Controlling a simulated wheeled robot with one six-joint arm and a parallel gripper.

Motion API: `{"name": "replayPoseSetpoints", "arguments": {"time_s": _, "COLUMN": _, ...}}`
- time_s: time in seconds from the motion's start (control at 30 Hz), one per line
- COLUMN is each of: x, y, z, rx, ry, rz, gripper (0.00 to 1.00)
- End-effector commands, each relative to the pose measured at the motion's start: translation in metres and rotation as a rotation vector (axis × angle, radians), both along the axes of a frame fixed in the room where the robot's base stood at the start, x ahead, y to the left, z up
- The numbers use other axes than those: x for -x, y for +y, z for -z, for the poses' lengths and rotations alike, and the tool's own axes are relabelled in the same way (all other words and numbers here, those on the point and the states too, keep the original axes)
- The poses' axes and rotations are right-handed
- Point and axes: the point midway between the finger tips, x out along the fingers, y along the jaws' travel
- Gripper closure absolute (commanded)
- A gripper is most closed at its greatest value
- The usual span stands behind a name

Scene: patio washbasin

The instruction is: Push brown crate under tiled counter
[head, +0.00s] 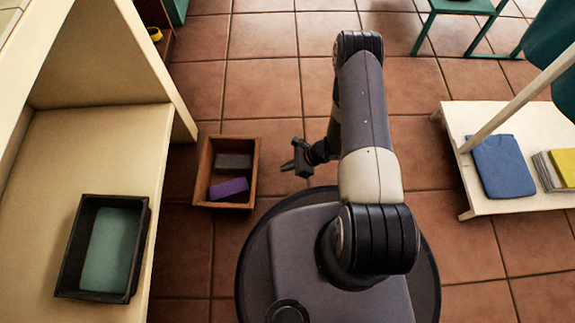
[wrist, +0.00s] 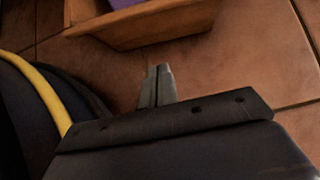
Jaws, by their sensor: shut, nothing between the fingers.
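The brown crate (head: 255,160) stands on the tiled floor, left of my arm, with a grey block (head: 233,161) and a purple block (head: 228,188) inside. Its wooden side also shows at the top of the wrist view (wrist: 150,27), with a bit of purple above it. My gripper (head: 287,167) is just right of the crate, low near the floor, with a small gap between them. In the wrist view my gripper (wrist: 158,72) is shut and empty, its fingertips short of the crate's side. The cream counter (head: 100,150) is at the left; its tiled top is mostly out of view.
A black tray (head: 67,270) with a green item (head: 110,250) sits on the counter's lower shelf. A low white bench (head: 520,125) with a blue folded cloth (head: 501,166) is at the right. Green stool legs (head: 425,32) stand at the back. Floor between crate and counter is clear.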

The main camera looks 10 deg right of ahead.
Motion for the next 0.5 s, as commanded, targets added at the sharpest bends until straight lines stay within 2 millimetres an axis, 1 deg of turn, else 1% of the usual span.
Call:
{"name": "replayPoseSetpoints", "arguments": {"time_s": 0.03, "x": 0.001, "y": 0.008, "z": 0.012, "rx": 0.0, "ry": 0.002, "rz": -0.005, "gripper": 1.0}}
{"name": "replayPoseSetpoints", "arguments": {"time_s": 0.33, "x": -0.004, "y": 0.054, "z": 0.059, "rx": 0.0, "ry": 0.001, "rz": -0.006, "gripper": 1.0}}
{"name": "replayPoseSetpoints", "arguments": {"time_s": 0.37, "x": -0.004, "y": 0.058, "z": 0.062, "rx": 0.0, "ry": 0.001, "rz": -0.004, "gripper": 1.0}}
{"name": "replayPoseSetpoints", "arguments": {"time_s": 0.4, "x": -0.006, "y": 0.065, "z": 0.058, "rx": 0.0, "ry": -0.001, "rz": -0.006, "gripper": 1.0}}
{"name": "replayPoseSetpoints", "arguments": {"time_s": 0.5, "x": -0.007, "y": 0.077, "z": 0.057, "rx": 0.0, "ry": -0.001, "rz": -0.004, "gripper": 1.0}}
